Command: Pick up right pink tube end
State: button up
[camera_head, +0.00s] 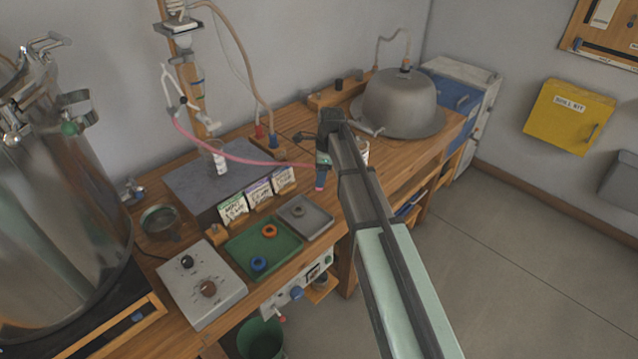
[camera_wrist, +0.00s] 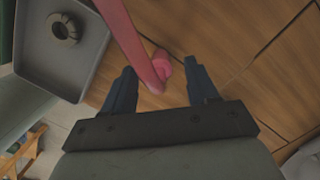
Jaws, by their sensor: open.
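The pink tube (camera_head: 235,157) hangs from the glassware on the left and runs right across the bench to my gripper (camera_head: 322,165). In the wrist view the tube (camera_wrist: 131,40) comes down from the top edge, and its pink end (camera_wrist: 162,66) shows between the fingers of my gripper (camera_wrist: 160,66). The fingers are apart, with a visible gap on each side of the tube. My gripper is open and points down near the bench's front edge. In the head view my arm and gripper hide part of this area; a pink bit (camera_head: 320,184) shows below the fingers.
A large metal dome (camera_head: 400,100) sits at the back right of the wooden bench (camera_head: 420,150).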

jog(key=shift+a+f, duration=0.2)
jog(key=shift+f, duration=1.1)
jog(key=shift+c, duration=0.4)
grip_shut()
